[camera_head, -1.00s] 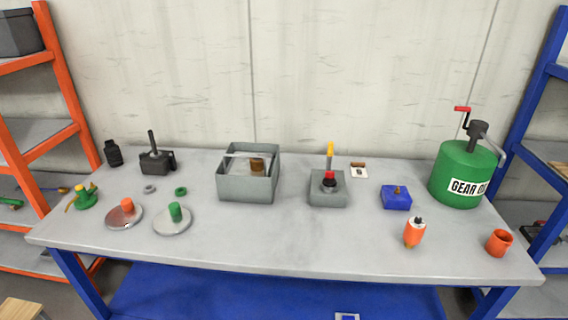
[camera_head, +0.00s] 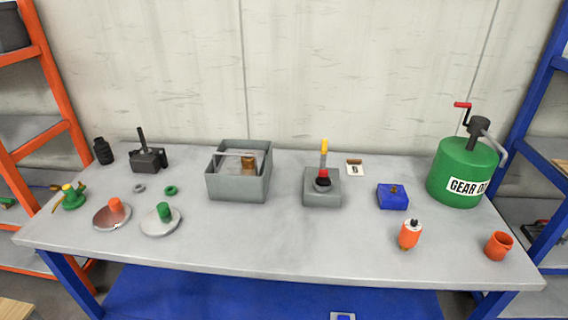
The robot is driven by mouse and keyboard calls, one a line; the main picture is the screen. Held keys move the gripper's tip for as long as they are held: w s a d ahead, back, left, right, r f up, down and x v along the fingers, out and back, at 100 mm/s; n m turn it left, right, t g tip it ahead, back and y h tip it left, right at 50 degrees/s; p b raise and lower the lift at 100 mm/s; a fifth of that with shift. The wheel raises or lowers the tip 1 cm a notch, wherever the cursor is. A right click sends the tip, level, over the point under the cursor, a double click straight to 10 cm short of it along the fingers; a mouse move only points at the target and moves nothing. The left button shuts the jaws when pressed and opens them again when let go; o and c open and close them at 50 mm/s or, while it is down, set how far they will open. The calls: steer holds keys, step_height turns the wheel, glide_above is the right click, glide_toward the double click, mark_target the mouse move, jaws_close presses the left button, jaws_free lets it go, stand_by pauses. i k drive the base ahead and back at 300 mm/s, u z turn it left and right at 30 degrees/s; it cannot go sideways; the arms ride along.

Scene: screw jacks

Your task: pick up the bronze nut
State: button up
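A bronze-brown round piece (camera_head: 249,163) sits inside the open grey box (camera_head: 238,188) at the middle of the bench, below a light bar across the box. It looks like the bronze nut, but it is too small to be sure. A smaller bronze-coloured piece (camera_head: 393,189) sits on top of a blue block (camera_head: 392,201) right of centre. My gripper is not in view.
A grey block (camera_head: 321,199) with a red and yellow upright stands right of the box. Orange bottle (camera_head: 409,235), orange cup (camera_head: 498,245) and green gear oil drum (camera_head: 458,170) are right. Discs (camera_head: 160,224), rings and a dark jack (camera_head: 148,160) are left. The bench's front middle is clear.

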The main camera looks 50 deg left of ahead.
mark_target(247, 162)
steer(key=z, duration=0.45)
steer(key=k, duration=0.8)
steer(key=u, duration=3.65)
